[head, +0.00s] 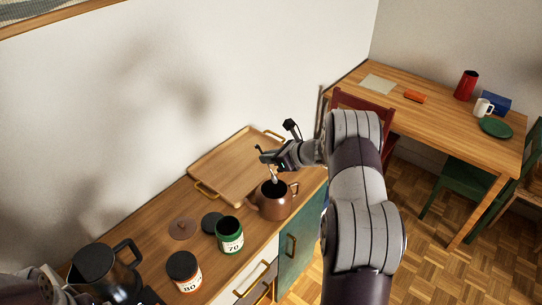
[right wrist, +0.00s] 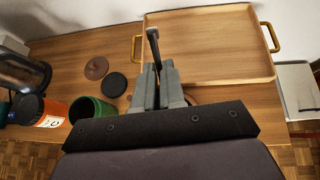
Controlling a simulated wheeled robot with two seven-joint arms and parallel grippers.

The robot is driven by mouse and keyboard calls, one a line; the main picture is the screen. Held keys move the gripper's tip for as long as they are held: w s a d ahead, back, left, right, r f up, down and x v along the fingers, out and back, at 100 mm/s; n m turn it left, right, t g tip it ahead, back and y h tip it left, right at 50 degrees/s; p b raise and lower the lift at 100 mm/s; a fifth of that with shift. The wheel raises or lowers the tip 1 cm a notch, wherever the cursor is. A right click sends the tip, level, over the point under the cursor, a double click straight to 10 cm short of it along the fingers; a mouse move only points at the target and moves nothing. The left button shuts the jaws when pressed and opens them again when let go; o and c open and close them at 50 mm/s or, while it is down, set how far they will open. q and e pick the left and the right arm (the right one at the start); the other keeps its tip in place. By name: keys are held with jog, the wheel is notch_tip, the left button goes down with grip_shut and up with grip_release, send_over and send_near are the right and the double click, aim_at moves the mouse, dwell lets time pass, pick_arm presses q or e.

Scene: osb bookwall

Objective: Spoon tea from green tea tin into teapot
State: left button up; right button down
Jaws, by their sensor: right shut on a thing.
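My right gripper (head: 268,158) is shut on a spoon (head: 273,177) above the brown teapot (head: 275,207). The spoon points down at the teapot's open top; its bowl and any tea on it are too small to tell. In the right wrist view the fingers (right wrist: 158,88) grip the dark spoon handle (right wrist: 153,45), and the teapot is almost wholly hidden. The green tea tin (head: 230,242) stands open to the left of the teapot, labelled 70; it also shows in the right wrist view (right wrist: 80,112). My left arm shows at the bottom left; its gripper is unclear.
A black lid (head: 211,222) and a brown lid (head: 182,228) lie near the green tin. An orange tin (head: 185,275) with a black lid and a black kettle (head: 100,272) stand further left. A wooden tray (head: 235,168) lies behind the teapot.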

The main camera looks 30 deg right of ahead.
jog(key=shift+w+a+r+g+h+p, duration=0.1)
jog(key=shift+w+r+g+h+p, duration=0.1)
jog(key=shift+r+p, duration=0.3)
jog(key=shift+w+r+g+h+p, duration=0.1)
jog(key=shift+r+g+p, duration=0.15)
jog(key=shift+p, duration=0.4)
jog(key=shift+w+a+r+g+p, duration=0.15)
jog(key=shift+w+r+g+p, duration=0.15)
jog(key=shift+p, duration=0.7)
jog(key=shift+f, duration=0.15)
